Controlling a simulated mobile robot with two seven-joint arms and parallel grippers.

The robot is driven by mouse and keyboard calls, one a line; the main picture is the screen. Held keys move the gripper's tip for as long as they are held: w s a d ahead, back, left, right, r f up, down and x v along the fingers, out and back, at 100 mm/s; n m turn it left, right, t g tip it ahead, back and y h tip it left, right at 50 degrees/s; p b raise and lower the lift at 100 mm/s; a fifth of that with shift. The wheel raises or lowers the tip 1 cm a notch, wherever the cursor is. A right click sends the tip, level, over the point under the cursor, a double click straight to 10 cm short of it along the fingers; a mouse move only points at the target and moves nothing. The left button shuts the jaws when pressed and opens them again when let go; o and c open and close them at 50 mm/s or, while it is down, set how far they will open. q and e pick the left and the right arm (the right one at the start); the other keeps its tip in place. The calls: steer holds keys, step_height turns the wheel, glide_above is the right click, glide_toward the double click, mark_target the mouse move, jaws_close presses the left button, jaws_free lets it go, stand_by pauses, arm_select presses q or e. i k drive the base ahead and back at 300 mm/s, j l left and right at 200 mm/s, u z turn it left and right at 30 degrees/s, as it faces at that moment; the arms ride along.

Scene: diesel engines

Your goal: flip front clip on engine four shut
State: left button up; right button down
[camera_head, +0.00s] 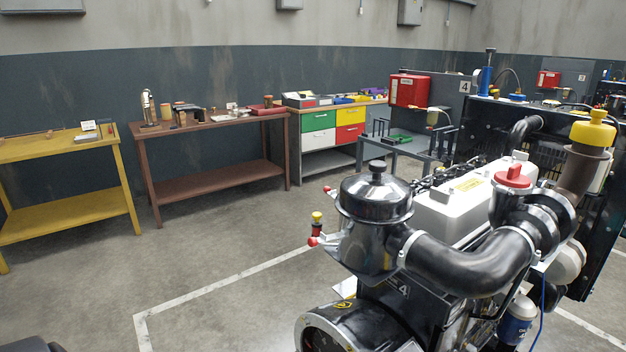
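An engine (470,230) marked with a 4 fills the right foreground. A black round canister (374,222) with a domed lid (374,196) and a knob on top stands at its near left end. A thick black hose (465,268) runs from the canister to the right. Neither of my grippers is in view.
A yellow bench (60,150), a brown bench (205,135) and a drawer cabinet (335,130) stand along the back wall. A small yellow-topped red part (316,228) sticks out left of the canister. The floor left of the engine is clear.

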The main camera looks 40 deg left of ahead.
mark_target(327, 190)
steer(key=j+z, duration=0.45)
steer(key=j, duration=1.65)
steer(key=i+j, duration=0.15)
steer(key=j, duration=0.15)
steer(key=i+j, duration=0.1)
steer(key=j, duration=0.2)
steer(key=i+j, duration=0.15)
steer(key=j, duration=0.2)
steer(key=k+j+u, duration=0.15)
steer(key=j, duration=0.15)
steer(key=j+u, duration=0.1)
steer(key=j, duration=0.25)
steer(key=k+j+u, duration=0.15)
steer(key=j, duration=0.15)
